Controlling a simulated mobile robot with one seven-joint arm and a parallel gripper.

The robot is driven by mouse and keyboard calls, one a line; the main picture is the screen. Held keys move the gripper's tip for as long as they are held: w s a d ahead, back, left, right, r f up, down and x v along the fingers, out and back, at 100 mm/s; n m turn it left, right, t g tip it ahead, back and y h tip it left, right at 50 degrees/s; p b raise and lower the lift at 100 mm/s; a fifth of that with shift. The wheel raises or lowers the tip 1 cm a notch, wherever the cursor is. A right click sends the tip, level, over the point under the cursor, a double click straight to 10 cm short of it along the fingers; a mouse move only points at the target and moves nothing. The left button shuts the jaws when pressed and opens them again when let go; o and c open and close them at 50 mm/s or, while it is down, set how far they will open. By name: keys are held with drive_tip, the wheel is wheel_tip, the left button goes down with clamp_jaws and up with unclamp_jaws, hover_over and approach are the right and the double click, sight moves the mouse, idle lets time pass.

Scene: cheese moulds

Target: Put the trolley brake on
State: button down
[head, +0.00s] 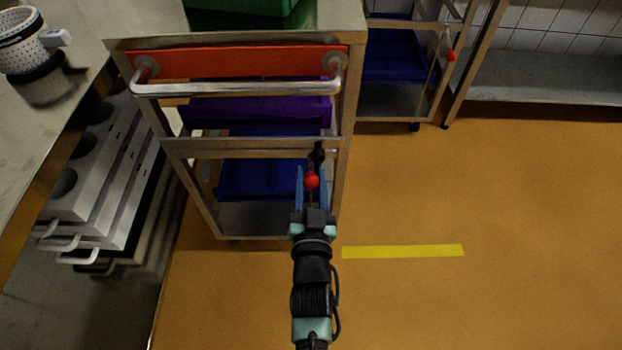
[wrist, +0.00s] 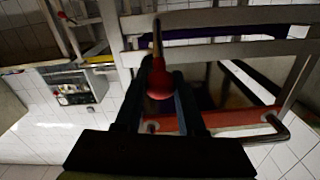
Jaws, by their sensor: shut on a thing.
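The metal trolley (head: 250,147) stands in front of me, with an orange-red front panel and a bar handle. Its brake lever has a red ball knob (head: 312,181) and a black pivot (head: 318,153) on the right part of the front crossbar. The knob hangs below the pivot in the head view. My gripper (head: 311,172) is shut on the knob, one blue finger on each side. In the wrist view the knob (wrist: 160,82) sits between the fingers, with the thin lever rod (wrist: 157,38) running from it. The exact contact is partly hidden.
A second trolley (head: 390,103) with a similar red knob stands behind to the right. A worktop (head: 85,60) with a white perforated mould (head: 25,50) is at left, over stacked grey moulds (head: 90,190). The orange floor (head: 480,200) with a yellow stripe (head: 402,251) is clear at right.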

wheel_tip(320, 180, down, 11)
drive_tip(key=t+b, duration=0.7)
drive_tip(key=b, duration=2)
drive_tip(key=shift+f, duration=0.1)
drive_tip(key=c, duration=0.5)
unclamp_jaws()
drive_tip(key=shift+c, duration=0.2)
drive_tip(key=shift+o, duration=0.2)
drive_tip(key=p+v, duration=0.3)
drive_tip(key=v, duration=0.9)
drive_tip(key=shift+s+f, duration=0.2)
drive_tip(key=shift+s, duration=0.15)
